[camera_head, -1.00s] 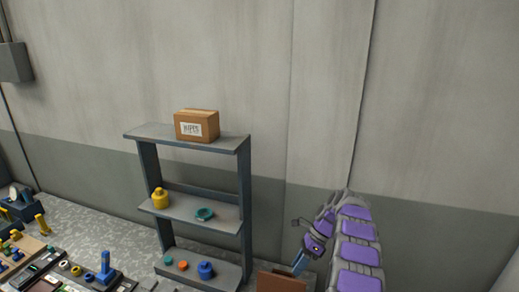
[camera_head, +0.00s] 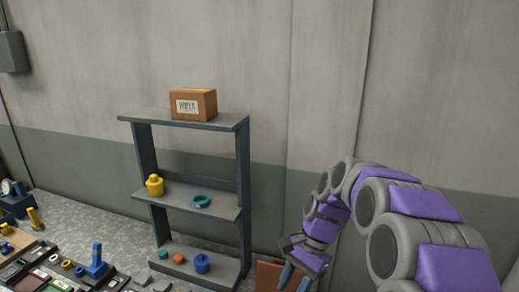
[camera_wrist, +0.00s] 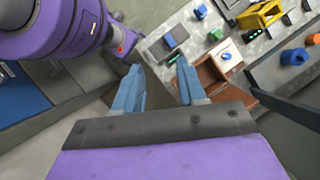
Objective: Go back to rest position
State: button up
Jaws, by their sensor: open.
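My gripper (camera_head: 295,278) is at the lower right of the head view, at the end of my purple and grey arm, in front of the wall and right of the shelf. In the wrist view its two blue fingers (camera_wrist: 155,88) are apart with nothing between them. They point toward a brown wooden box (camera_wrist: 212,75) on the speckled surface. That box also shows at the bottom of the head view (camera_head: 268,273), partly hidden by my gripper.
A dark shelf (camera_head: 195,119) holds a cardboard box (camera_head: 193,104), a yellow canister (camera_head: 154,186), a teal ring (camera_head: 201,202) and a blue pot (camera_head: 202,263). A blue stand (camera_head: 97,263) and several small parts lie at lower left.

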jog(key=s+d+f+n+h+b, duration=0.1)
jog(key=s+d+f+n+b, duration=0.1)
jog(key=s, duration=0.7)
jog(key=s+d+f+n+t+h+b, duration=0.1)
jog(key=s+f+n+b, duration=0.3)
jog(key=s, duration=0.5)
jog(key=s+d+f+n+h+b, duration=0.2)
jog(key=s+f, duration=0.3)
jog(key=s, duration=0.5)
jog(key=shift+d+f+n+t+b, duration=0.35)
jog(key=shift+d+n+b, duration=0.25)
jog(key=shift+b, duration=0.3)
